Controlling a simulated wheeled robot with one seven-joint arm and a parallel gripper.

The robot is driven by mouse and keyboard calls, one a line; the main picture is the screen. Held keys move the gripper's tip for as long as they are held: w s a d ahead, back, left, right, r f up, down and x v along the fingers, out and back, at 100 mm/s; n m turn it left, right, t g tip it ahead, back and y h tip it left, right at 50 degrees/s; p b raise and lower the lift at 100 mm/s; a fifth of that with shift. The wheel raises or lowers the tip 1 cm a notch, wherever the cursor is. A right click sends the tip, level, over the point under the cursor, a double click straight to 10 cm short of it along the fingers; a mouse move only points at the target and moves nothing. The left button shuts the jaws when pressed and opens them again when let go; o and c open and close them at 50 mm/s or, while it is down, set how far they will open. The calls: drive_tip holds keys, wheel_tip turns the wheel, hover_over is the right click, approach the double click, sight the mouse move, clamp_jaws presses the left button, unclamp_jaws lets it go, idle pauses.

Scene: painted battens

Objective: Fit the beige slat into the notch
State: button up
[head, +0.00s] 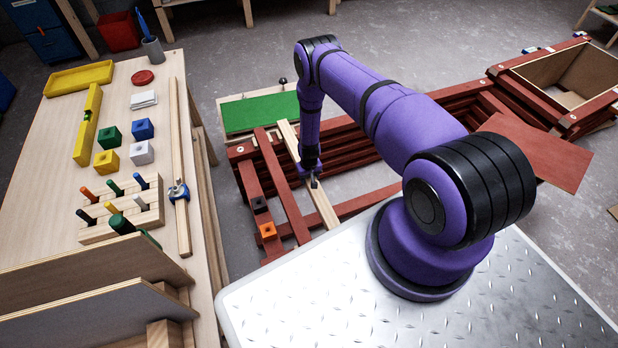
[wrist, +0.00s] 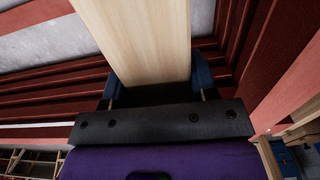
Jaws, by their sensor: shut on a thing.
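The beige slat (head: 322,205) is a long pale wooden batten. It runs lengthwise past my gripper (head: 313,181), with one end beyond my arm toward the green board and the other toward my metal deck. My gripper is shut on the slat, pointing down. In the wrist view the slat (wrist: 140,40) lies between the two blue-grey fingers of my gripper (wrist: 158,85). Red-brown battens (head: 285,190) form a frame below and around it. The notch cannot be made out in either view, and whether the slat touches the battens is unclear.
A workbench (head: 60,150) with coloured blocks, a peg rack (head: 122,208) and a clamped batten (head: 180,150) stands at the left. A green board (head: 258,112) lies behind the frame. An open box (head: 565,85) is at the right.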

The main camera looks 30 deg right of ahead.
drive_tip(key=o, duration=1.4)
drive_tip(key=shift+f, duration=0.1)
wheel_tip(320, 180, up, 12)
drive_tip(key=shift+r, duration=0.25)
